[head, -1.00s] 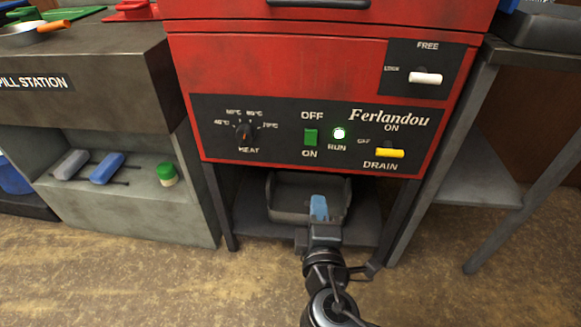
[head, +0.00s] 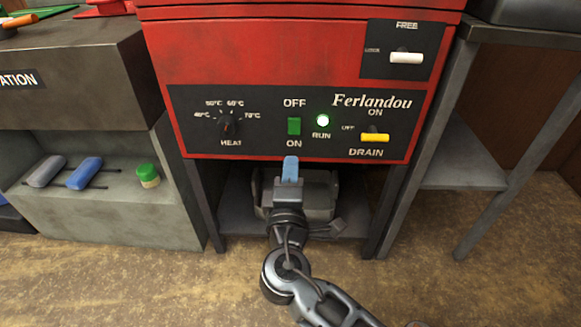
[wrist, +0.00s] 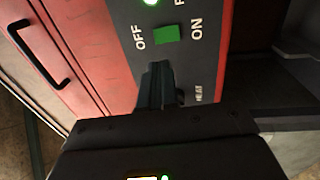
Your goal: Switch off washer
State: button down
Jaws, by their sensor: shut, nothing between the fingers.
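The washer is a red cabinet (head: 290,50) with a black control panel marked Ferlandou. Its green power switch (head: 294,126) sits between the labels OFF above and ON below. My gripper (head: 291,165) is shut and empty, with blue fingertips just below the ON label, apart from the switch in the head view. In the wrist view the dark closed fingers (wrist: 158,80) point at the panel, near the green switch (wrist: 167,34). I cannot tell the exact gap to the panel.
The heat dial (head: 227,123) is left of the switch. The yellow drain lever (head: 375,137) and white lock lever (head: 406,58) are to the right. A grey tray (head: 310,211) stands under the washer behind my arm. Side tables flank it.

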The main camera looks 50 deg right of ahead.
aim_at(293, 122)
jog(key=b+x, duration=0.1)
jog(key=x, duration=0.9)
jog(key=shift+w+d, duration=0.2)
jog(key=shift+d, duration=0.15)
jog(key=shift+w+d+r, duration=0.1)
jog(key=shift+d, duration=0.05)
jog(key=shift+w+d+r, duration=0.15)
